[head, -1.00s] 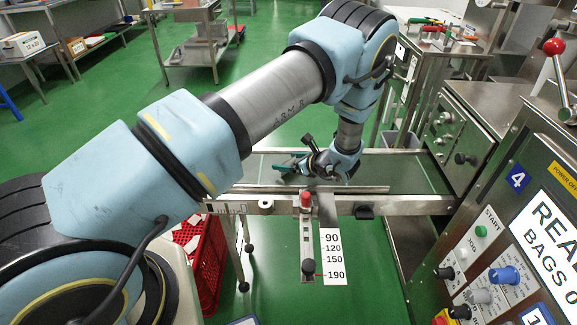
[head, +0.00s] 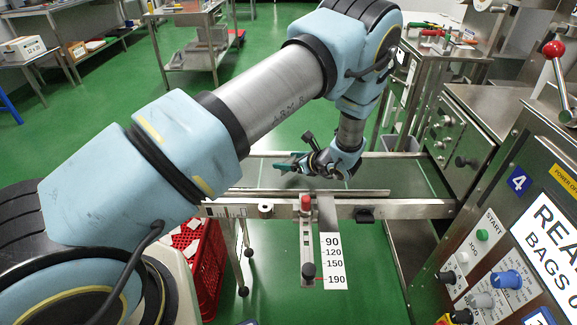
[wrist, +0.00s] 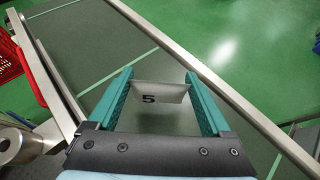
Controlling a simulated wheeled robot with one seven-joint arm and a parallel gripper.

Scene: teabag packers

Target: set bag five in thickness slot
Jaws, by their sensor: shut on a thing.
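My gripper (wrist: 158,88) has teal fingers and is shut on bag five (wrist: 160,92), a pale bag printed with a black 5. The bag spans between the two fingers in the wrist view. In the head view my gripper (head: 285,165) is over the far part of the green conveyor belt (head: 390,172), its fingers pointing left. The bag is too small to make out there. I cannot tell which thing is the thickness slot in these frames.
Metal rails (head: 400,208) edge the belt. In front is a slide gauge (head: 307,240) with a red knob and a scale (head: 332,260) marked 90 to 190. A red crate (head: 208,260) stands at lower left. A control panel (head: 500,250) is at right.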

